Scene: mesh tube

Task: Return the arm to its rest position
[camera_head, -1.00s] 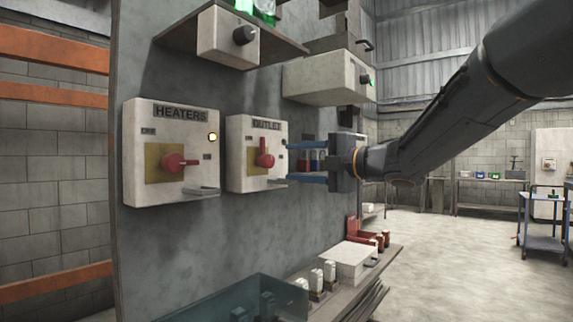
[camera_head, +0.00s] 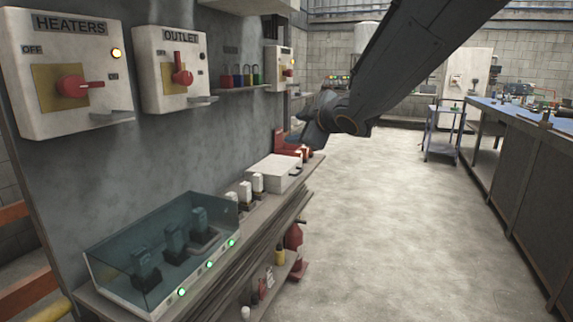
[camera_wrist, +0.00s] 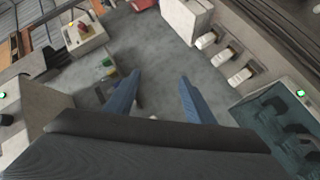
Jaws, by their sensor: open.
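My arm reaches in from the top right of the head view. My gripper (camera_head: 299,124) is at its lower left end, small and partly hidden by the wrist. In the wrist view its two blue fingers (camera_wrist: 159,82) are spread apart with nothing between them. The fingers point toward the grey panel wall, and I see no contact with it. The gripper appears right of the OUTLET box (camera_head: 170,95) and the small shelf of coloured padlocks (camera_head: 240,76).
The HEATERS box (camera_head: 72,110) has a red handle and a lit lamp. A lower ledge carries a clear-covered case (camera_head: 140,225), white switches and a white box (camera_head: 273,172). A long blue-topped bench (camera_head: 520,112) stands right. The floor (camera_head: 390,210) between is clear.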

